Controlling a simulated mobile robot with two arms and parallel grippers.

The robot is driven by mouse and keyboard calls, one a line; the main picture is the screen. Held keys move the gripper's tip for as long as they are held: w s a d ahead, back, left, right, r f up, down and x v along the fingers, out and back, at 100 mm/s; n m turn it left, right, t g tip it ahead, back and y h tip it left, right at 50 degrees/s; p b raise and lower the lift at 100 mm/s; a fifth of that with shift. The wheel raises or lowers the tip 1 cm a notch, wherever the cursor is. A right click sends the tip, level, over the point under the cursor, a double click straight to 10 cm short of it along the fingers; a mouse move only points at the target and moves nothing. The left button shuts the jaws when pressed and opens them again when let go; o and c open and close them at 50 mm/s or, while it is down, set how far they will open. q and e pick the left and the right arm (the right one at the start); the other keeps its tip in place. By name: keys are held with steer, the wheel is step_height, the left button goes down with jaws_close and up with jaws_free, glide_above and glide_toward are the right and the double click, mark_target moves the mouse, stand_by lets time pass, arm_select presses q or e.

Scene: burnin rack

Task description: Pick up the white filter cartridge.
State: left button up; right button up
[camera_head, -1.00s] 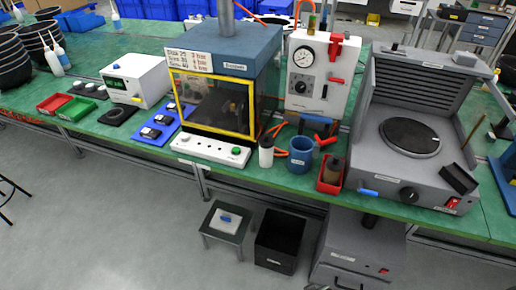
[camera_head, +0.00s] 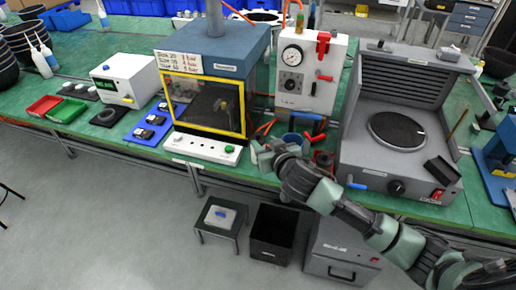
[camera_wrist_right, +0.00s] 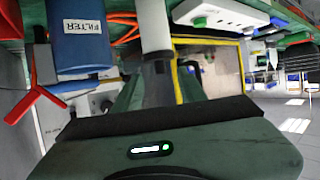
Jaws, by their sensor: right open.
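The white filter cartridge (camera_wrist_right: 155,25) shows in the right wrist view as a white cylinder with a dark grey end pointing toward the gripper. In the head view my right gripper covers its place on the bench's front edge. My right gripper (camera_head: 262,152) is open, close to the cartridge. Whether its fingers touch the cartridge cannot be told. In the wrist view the blue cup (camera_wrist_right: 78,40) carries a FILTER label, left of the cartridge. My left gripper is not in view.
A white switch strip (camera_head: 203,147) lies in front of the yellow-framed chamber (camera_head: 205,104), left of the gripper. A gauge panel (camera_head: 308,80) stands behind. A grey hotplate unit (camera_head: 375,150) is to the right. A black bin (camera_head: 272,234) and small stool (camera_head: 205,234) stand below.

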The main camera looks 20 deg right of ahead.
mark_target(259, 136)
steer(key=p+x, duration=0.1)
steer(key=x, duration=0.4)
steer(key=shift+r, duration=0.2)
jaws_close()
stand_by(1.2)
